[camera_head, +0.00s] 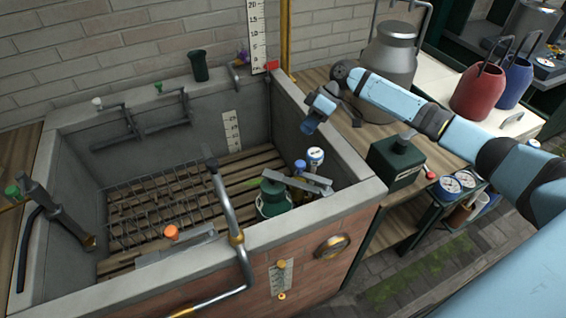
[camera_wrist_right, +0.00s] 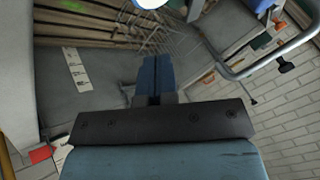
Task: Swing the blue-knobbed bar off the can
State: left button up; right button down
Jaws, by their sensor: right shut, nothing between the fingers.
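The blue-knobbed bar (camera_head: 312,185) is a flat grey bar in the right front part of the sunken trough, with its blue knob (camera_head: 300,165) standing up from it. It lies over the green can (camera_head: 273,203) and hides part of the can's top. My right gripper (camera_head: 309,126) is shut and empty, pointing down inside the trough's right wall, above and behind the knob and apart from it. Its blue fingers (camera_wrist_right: 155,75) are together in the right wrist view. I cannot make out the blue knob there. My left gripper is not in view.
A white-and-blue capped part (camera_head: 315,155) stands close behind the blue knob. A bent grey pipe (camera_head: 228,205) rises left of the can. An orange-knobbed bar (camera_head: 180,245) sits at the front wall. A dark green box (camera_head: 396,162) stands on the bench to the right.

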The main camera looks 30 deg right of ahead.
jog(key=s+a+f+p, duration=0.1)
jog(key=s+a+f, duration=0.1)
jog(key=a+f, duration=0.6)
jog(key=shift+s+a+p, duration=0.25)
jog(key=shift+a+p, duration=0.15)
jog(key=shift+a, duration=0.25)
jog(key=shift+s+a+n+g, duration=0.4)
jog(key=shift+a+n+g, duration=0.1)
jog(key=shift+a+n, duration=0.3)
jog(key=v, duration=1.4)
jog(key=shift+b, duration=0.45)
